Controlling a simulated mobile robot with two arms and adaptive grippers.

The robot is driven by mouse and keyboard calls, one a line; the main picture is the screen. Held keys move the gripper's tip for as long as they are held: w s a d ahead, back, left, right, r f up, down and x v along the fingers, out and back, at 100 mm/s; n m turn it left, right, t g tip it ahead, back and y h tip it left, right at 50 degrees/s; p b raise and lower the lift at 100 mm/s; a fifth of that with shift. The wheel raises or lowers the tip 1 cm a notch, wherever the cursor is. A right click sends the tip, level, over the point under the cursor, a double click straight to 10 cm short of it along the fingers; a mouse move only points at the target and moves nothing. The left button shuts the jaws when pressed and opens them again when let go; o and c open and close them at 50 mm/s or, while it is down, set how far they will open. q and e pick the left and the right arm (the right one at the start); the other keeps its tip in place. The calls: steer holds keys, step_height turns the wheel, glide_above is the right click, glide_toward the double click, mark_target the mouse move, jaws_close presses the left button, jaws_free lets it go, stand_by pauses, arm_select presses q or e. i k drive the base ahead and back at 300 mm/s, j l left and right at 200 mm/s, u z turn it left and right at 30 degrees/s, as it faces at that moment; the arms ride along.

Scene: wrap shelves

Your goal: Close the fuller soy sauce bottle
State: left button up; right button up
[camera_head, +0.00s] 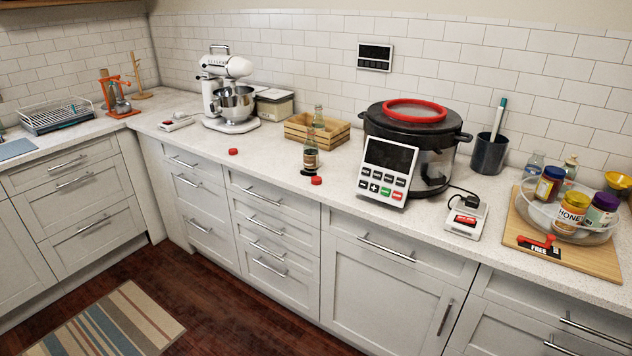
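A soy sauce bottle (310,158) stands upright on the counter in front of a wooden crate. It has a label, dark content low down and a clear neck with no cap visible. A second bottle (318,115), pale and clear, shows behind it at the crate; its lower part is hidden, so I cannot tell how full it is. One red cap (316,180) lies on the counter just in front of the nearer bottle. Another red cap (233,151) lies further left. Neither of my grippers is in view.
The wooden crate (297,133) stands behind the bottle, near the wall. A large cooker (432,158) with a control panel is to the right, and a white stand mixer (228,95) to the left. Counter around the left cap is clear. A glass bowl (541,227) holds several jars.

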mark_target(311, 154)
steer(key=i+j+u, duration=0.25)
steer(key=i, duration=0.6)
steer(key=i+j+u, duration=0.1)
steer(key=i+u, duration=0.15)
steer(key=i, duration=0.65)
